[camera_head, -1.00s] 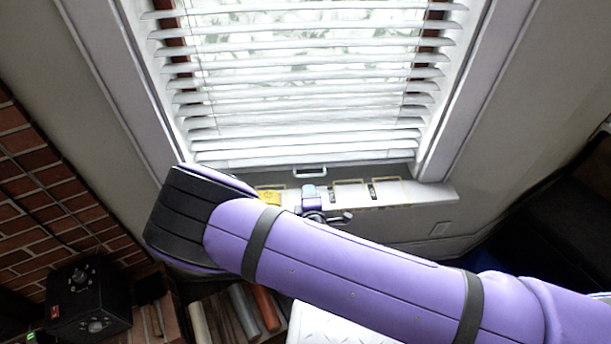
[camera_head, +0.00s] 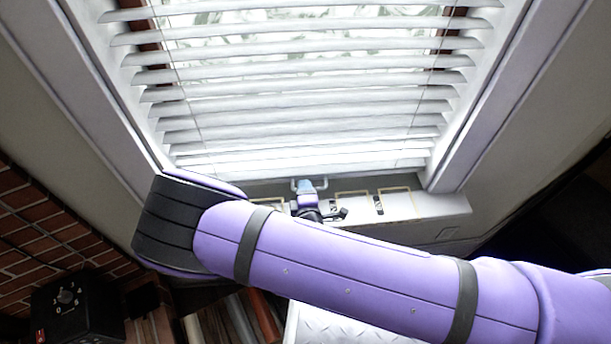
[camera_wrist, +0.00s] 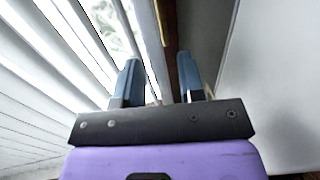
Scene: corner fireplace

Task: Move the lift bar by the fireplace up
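The lift bar (camera_head: 294,184) is a small pale handle low on the window, just below the blinds (camera_head: 300,112). In the head view, my gripper (camera_head: 306,187) is right at the bar and overlaps it, hiding part of it. In the wrist view, my gripper's two blue-grey fingers (camera_wrist: 159,68) stand apart with a clear gap.
The white sill (camera_head: 440,204) with yellow outlined marks lies below the window. White window trim (camera_head: 505,85) flanks the blinds. A brick wall (camera_head: 35,230) and a black box with a knob (camera_head: 68,300) are at lower left, beside several books (camera_head: 238,318).

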